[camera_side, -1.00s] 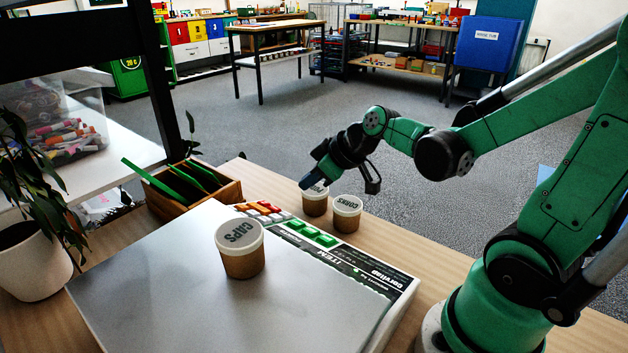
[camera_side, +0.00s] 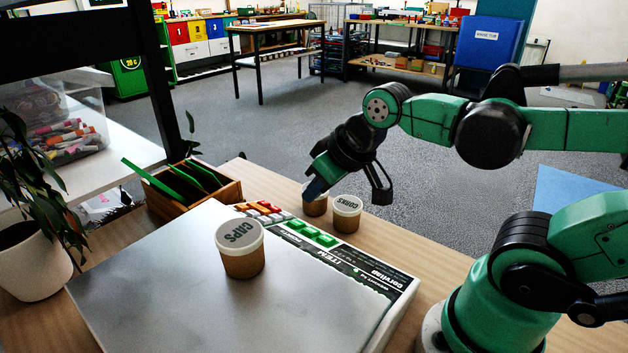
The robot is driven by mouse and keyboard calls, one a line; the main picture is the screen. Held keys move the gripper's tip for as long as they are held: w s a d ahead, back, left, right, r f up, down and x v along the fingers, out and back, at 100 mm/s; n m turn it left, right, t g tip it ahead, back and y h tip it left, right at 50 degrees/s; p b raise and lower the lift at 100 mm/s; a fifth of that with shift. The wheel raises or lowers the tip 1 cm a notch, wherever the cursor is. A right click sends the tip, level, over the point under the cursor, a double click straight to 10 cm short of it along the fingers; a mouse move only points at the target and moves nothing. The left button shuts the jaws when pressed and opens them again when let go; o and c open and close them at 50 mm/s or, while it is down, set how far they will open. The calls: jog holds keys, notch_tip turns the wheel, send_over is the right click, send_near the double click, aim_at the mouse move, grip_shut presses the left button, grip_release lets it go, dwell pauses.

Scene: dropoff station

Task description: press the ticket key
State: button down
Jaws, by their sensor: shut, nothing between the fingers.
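A weighing scale with a wide silver plate (camera_side: 140,275) lies on the wooden bench. A tub marked CAPS (camera_side: 242,262) stands on the plate near the keys. My gripper (camera_side: 316,190) is shut and empty, pointing down and left. Its tips cover part of the lid of a rear tub (camera_side: 314,207) beyond the panel; I cannot tell whether they touch it.
A tub marked CORKS (camera_side: 346,217) stands right of the rear tub, behind the green keys. A wooden box with green dividers (camera_side: 185,192) sits left of the keys. A potted plant (camera_side: 32,265) stands at the far left. The bench right of the CORKS tub is clear.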

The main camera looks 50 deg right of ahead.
aim_at(295, 222)
jog(key=w+d+r+g+y, duration=0.1)
jog(key=w+d+r+g, duration=0.2)
jog(key=d, duration=0.4)
jog(key=shift+w+r+y, duration=0.15)
jog(key=shift+r+y, duration=0.25)
jog(key=shift+r, duration=0.25)
jog(key=x, duration=0.8)
jog(key=s+x, duration=0.1)
jog(key=x, duration=0.3)
jog(key=shift+w+a+f, duration=0.1)
jog(key=shift+a+f, duration=0.3)
jog(key=shift+a, duration=0.05)
jog(key=shift+a+f, duration=0.25)
jog(key=shift+f, duration=0.3)
